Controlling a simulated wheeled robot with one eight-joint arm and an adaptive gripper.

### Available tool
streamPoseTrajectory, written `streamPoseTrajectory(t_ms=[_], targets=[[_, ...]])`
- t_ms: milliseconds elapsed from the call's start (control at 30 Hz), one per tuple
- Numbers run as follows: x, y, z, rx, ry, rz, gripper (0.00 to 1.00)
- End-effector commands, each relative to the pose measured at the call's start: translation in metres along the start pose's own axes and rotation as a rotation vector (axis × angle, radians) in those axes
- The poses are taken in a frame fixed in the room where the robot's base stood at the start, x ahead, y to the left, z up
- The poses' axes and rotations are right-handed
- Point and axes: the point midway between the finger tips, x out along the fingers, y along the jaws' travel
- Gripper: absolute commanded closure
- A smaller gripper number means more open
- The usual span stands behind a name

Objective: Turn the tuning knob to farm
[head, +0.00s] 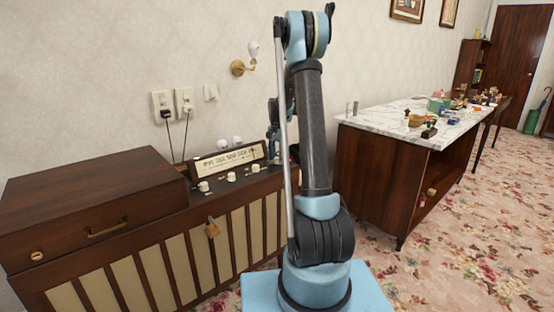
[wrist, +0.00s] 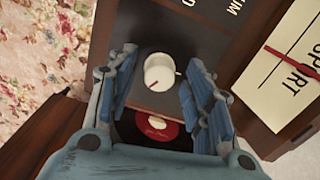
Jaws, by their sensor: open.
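My gripper (wrist: 162,76) is open, with one finger on each side of the knob and gaps between. The cream dial (wrist: 296,62) at the right shows the word SPORT and a red needle across it. The word farm is not readable in either view. In the head view the dial (head: 228,160) sits on the wooden console, behind a row of white knobs (head: 204,186). My gripper is mostly hidden behind my arm there.
A closed wooden lid (head: 90,200) covers the console's left part. A record with a red label (wrist: 155,128) shows below the knob in the wrist view. A marble-topped counter (head: 385,118) with small objects stands to the right.

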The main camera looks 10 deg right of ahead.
Motion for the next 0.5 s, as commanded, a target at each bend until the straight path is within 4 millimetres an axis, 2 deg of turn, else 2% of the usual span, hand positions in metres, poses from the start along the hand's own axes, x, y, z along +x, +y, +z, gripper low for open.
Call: streamPoseTrajectory(t_ms=[167, 333, 367, 500], targets=[[-0.0001, 0.0000, 0.0000, 0.000, 0.000, 0.000, 0.55], [-0.0002, -0.0001, 0.0000, 0.000, 0.000, 0.000, 0.94], [-0.0002, -0.0001, -0.0001, 0.000, 0.000, 0.000, 0.98], [-0.0003, -0.0003, -0.0001, -0.001, 0.000, -0.001, 0.98]])
